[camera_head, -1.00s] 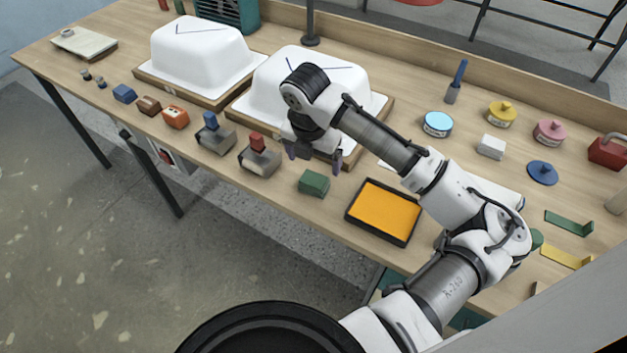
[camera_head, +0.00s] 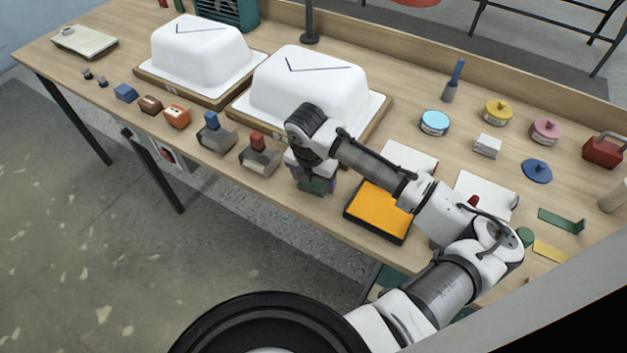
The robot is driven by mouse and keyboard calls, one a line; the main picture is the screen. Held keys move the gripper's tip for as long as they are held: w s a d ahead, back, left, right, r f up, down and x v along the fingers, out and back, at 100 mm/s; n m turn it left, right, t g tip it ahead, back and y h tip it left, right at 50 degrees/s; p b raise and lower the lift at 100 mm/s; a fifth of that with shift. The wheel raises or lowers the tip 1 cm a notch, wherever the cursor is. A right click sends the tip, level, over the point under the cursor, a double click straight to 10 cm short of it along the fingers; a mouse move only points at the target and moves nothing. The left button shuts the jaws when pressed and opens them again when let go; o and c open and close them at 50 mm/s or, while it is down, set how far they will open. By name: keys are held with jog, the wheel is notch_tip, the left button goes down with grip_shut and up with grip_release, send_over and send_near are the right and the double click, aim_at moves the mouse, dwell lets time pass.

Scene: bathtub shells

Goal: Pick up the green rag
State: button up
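The green rag (camera_head: 314,187) is a small folded green block on the bench, near the front edge and left of the orange tray. My gripper (camera_head: 314,180) points down directly over it, with one dark purple finger at each side of the rag. The gripper body hides the rag's upper part. I cannot tell whether the fingers press on it or stand slightly apart from it. The rag appears to be still at bench level.
The black-rimmed orange tray (camera_head: 380,210) lies just right, under my arm. Blocks with a red handle (camera_head: 258,158) and a blue handle (camera_head: 213,135) stand left. A white tub shell (camera_head: 307,88) on a wooden base is behind. Bare bench lies in front.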

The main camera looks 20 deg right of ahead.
jog(key=c, duration=0.8)
jog(key=shift+o, duration=0.2)
jog(key=shift+r, duration=0.15)
notch_tip(320, 180, up, 20)
jog(key=b, duration=0.3)
jog(key=shift+o, duration=1.3)
jog(key=shift+c, duration=0.9)
